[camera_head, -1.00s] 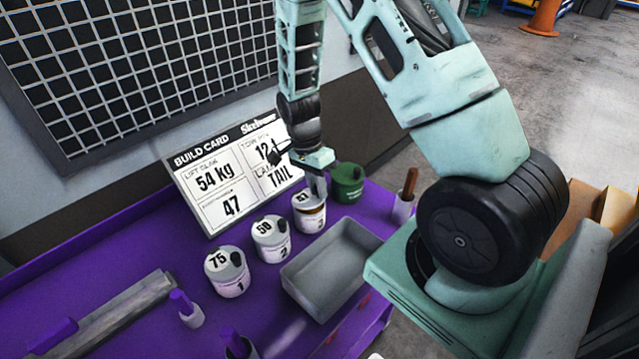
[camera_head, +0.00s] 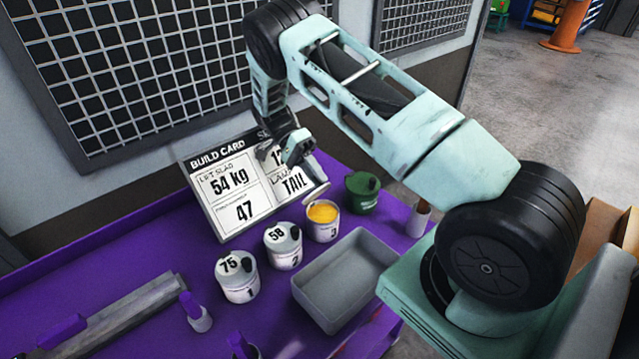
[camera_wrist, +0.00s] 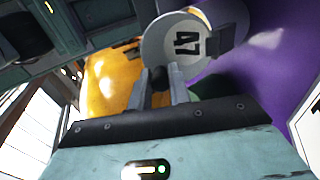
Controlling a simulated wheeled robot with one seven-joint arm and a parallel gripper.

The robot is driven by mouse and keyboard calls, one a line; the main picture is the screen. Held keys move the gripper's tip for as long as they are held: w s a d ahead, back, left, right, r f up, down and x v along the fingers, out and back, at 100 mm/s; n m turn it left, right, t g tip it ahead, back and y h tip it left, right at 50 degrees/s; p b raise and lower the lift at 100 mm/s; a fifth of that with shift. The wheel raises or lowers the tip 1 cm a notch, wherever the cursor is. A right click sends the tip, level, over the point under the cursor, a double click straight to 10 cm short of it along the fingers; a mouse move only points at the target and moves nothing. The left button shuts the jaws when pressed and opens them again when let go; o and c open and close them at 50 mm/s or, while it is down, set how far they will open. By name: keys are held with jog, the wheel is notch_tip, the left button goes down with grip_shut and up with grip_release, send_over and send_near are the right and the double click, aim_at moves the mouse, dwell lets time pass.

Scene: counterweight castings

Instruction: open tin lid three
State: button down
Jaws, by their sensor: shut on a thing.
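Tin three (camera_head: 323,226) is a white tin with a 3 on its front, standing at the right end of the row of tins. It is open and its orange-yellow contents show. Its pale lid (camera_head: 315,193) is raised and tilted over the tin's back rim. I cannot tell whether lid and rim touch. My gripper (camera_wrist: 158,84) is shut on the lid's black knob. In the head view my gripper (camera_head: 316,174) is just above the lid, and the knob is hidden there.
Tin two (camera_head: 283,247) and tin one (camera_head: 238,280) stand to the left, lids on. An empty grey tray (camera_head: 347,284) is in front. A green pot (camera_head: 362,195) stands close to the right. The build card (camera_head: 240,190), reading 47 and TAIL, leans behind the tins on the purple bench.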

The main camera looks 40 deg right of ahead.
jog(key=shift+w+f+g, duration=0.1)
jog(key=shift+w+g, duration=0.15)
jog(key=shift+g, duration=0.15)
